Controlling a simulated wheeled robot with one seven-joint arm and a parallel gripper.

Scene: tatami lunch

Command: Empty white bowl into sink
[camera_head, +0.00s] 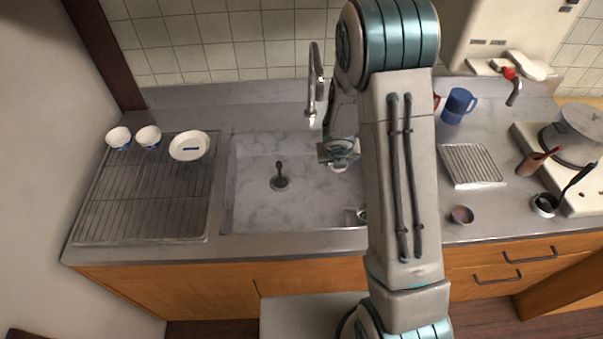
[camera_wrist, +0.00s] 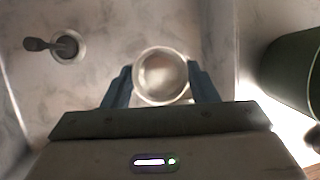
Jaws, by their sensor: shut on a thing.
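My gripper (camera_head: 338,150) hangs over the right part of the sink (camera_head: 255,212), partly behind my arm in the head view. It is shut on a small white bowl (camera_wrist: 160,76), with one blue finger on each side of it. The bowl's round opening faces the wrist camera. Its inside looks pale with a brownish shade, and I cannot tell whether anything is in it. In the head view a bit of the bowl (camera_head: 340,165) shows below the fingers, above the sink floor. The drain with a dark upright piece (camera_head: 279,180) is left of the gripper.
The faucet (camera_head: 313,85) stands behind the sink. A drying rack (camera_head: 140,205) with several white dishes is at left. A blue mug (camera_head: 458,105), a small bowl (camera_head: 462,215) and a pot (camera_head: 577,135) are at right. A dark green rounded object (camera_wrist: 292,75) is close at right in the wrist view.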

